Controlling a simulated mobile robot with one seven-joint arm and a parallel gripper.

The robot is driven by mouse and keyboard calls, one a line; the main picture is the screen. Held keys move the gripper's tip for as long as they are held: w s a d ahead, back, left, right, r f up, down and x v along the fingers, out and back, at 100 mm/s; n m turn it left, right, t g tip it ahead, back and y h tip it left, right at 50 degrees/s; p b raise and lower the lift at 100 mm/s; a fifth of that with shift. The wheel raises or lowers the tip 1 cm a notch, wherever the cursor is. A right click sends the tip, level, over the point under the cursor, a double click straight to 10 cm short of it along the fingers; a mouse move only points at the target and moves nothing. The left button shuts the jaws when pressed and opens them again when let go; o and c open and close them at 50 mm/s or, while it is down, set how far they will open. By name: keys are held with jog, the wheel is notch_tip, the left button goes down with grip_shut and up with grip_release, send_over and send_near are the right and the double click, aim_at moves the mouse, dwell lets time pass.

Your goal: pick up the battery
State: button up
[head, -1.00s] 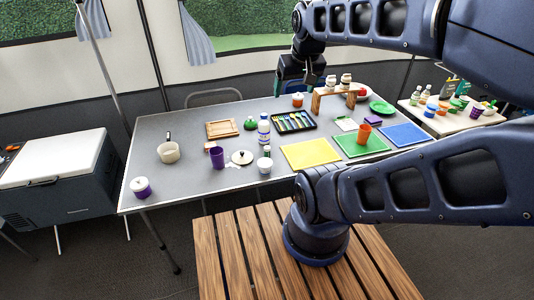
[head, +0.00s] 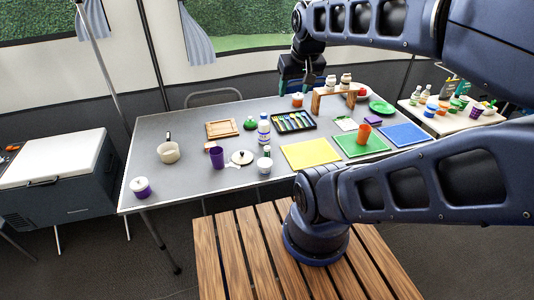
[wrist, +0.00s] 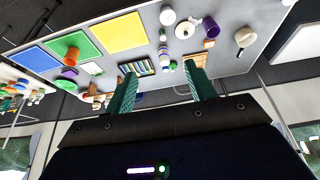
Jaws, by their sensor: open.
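I cannot make out a battery for certain in either view; objects on the table are small. A small upright item with a green top (head: 267,151) stands by a white jar (head: 264,167), too small to identify. My gripper (wrist: 160,84) shows two green fingers set wide apart with nothing between them. In the head view my gripper (head: 291,84) hangs above the far edge of the grey table (head: 190,190), near the cutlery tray.
A black cutlery tray (head: 275,126), purple cup (head: 217,158), white bottle (head: 263,131) and saucepan (head: 169,152) stand on the table. A wooden stand (head: 316,102) carries jars. Yellow (head: 311,154), green and blue mats lie right. The table's left front is mostly clear.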

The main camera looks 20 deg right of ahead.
jog(key=w+f+m+g, duration=0.1)
jog(key=w+f+m, duration=0.3)
jog(key=w, duration=0.7)
jog(key=m+g, duration=0.4)
jog(key=m, duration=0.4)
send_over(267, 147)
jog(key=s, duration=0.1)
notch_tip(267, 147, down, 30)
jog(key=shift+d+f, duration=0.15)
jog(key=shift+f, duration=0.1)
jog(key=shift+w+f, duration=0.1)
jog(key=shift+f, duration=0.85)
notch_tip(267, 147, down, 5)
jog(key=shift+r, duration=0.2)
jog(key=shift+w+a+f, duration=0.15)
jog(key=shift+f, duration=1.25)
jog(key=shift+w+a+f, duration=0.1)
jog(key=shift+f, duration=1.25)
jog(key=c, duration=1.1)
